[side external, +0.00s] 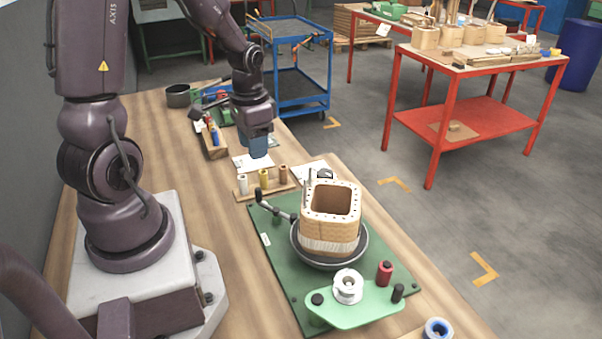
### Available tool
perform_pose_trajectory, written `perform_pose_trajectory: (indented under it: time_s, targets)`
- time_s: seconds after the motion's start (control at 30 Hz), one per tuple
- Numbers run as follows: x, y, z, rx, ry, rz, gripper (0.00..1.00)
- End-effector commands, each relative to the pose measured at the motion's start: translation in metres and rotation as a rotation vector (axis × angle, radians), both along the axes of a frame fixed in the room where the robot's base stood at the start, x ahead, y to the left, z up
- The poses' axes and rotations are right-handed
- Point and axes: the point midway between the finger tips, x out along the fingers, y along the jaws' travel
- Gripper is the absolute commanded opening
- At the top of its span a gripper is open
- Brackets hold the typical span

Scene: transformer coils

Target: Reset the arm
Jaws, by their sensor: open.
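My gripper (258,148) is at the end of my dark arm, above the far part of the wooden bench. It points down over a white paper sheet and shows as a blue-grey shape, apart from the coil. The gripper is open, with nothing seen between its fingers, though they are small in this view. The square wooden coil former (331,218) stands upright on a dark round turntable on the green base plate (283,262), nearer the camera. White winding shows around its lower part.
A wooden rack (268,187) holds small spools between gripper and coil. A tool tray (213,138) and black pot (178,95) lie farther back. The bench's right edge is near the base plate.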

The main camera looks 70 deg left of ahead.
Motion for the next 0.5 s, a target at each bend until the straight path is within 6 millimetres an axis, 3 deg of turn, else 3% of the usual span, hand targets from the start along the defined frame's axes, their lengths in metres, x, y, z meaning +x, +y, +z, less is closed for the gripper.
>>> perform_pose_trajectory:
  time_s: [0.17,0.37,0.5]
  targets:
    - [-0.014,-0.008,0.005,-0.022,0.049,0.130,0.42]
    - [-0.016,-0.039,0.055,0.036,-0.016,0.186,0.42]
    - [-0.019,-0.073,0.094,0.068,-0.123,0.165,0.42]
